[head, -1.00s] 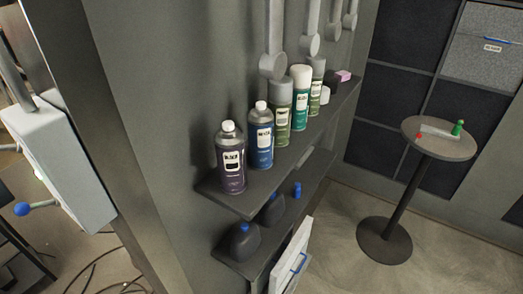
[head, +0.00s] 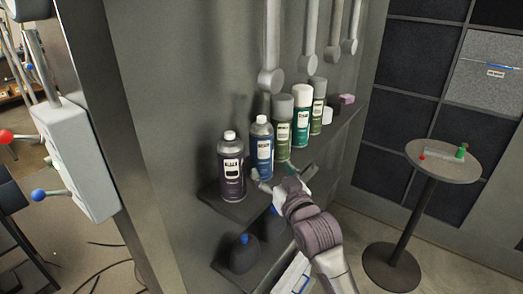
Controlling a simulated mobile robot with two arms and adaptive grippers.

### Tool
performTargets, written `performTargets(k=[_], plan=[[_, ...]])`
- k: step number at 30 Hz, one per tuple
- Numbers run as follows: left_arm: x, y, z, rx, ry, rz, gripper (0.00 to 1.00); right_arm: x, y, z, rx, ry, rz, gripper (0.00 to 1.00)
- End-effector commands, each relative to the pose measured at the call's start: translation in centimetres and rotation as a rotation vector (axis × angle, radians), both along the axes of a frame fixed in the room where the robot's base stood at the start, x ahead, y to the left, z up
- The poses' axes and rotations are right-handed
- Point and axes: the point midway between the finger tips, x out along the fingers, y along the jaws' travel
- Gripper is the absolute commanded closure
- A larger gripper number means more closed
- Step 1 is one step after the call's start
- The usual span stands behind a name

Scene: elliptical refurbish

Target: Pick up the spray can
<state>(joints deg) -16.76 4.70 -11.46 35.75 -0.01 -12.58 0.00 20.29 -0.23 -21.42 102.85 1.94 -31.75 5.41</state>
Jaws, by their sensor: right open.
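Several spray cans stand upright in a row on the upper wall shelf. From the near end they are a purple can (head: 230,172), a blue can (head: 261,155), an olive-green can (head: 282,130), a teal can with a white cap (head: 302,118) and another green can (head: 318,105). My right gripper (head: 283,179) is open in front of the shelf, close to the blue and olive-green cans. Its fingers are spread and hold nothing. I cannot tell if a fingertip touches a can. My left gripper is not in view.
The upper shelf (head: 237,208) also holds a pink block (head: 347,99) at its far end. Dark bottles (head: 244,253) stand on the lower shelf. Grey levers hang on the wall above. A round table (head: 452,167) stands at right, with open floor around its base.

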Motion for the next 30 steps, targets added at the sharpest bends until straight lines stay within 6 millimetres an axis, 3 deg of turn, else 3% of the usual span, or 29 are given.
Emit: performTargets(k=[3,10,18,28,30], plan=[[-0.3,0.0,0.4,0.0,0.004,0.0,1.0,1.7,0.7,0.1,0.0,0.0,0.0,0.2],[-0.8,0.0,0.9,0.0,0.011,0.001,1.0,3.2,1.3,0.3,0.0,0.0,0.0,0.2],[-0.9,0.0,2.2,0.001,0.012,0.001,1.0,6.8,2.6,0.8,-0.001,0.002,0.0,0.2],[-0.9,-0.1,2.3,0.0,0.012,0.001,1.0,7.5,2.9,0.6,0.0,0.001,0.0,0.2],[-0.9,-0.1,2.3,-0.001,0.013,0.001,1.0,7.5,2.8,0.6,0.0,0.001,0.0,0.28]])
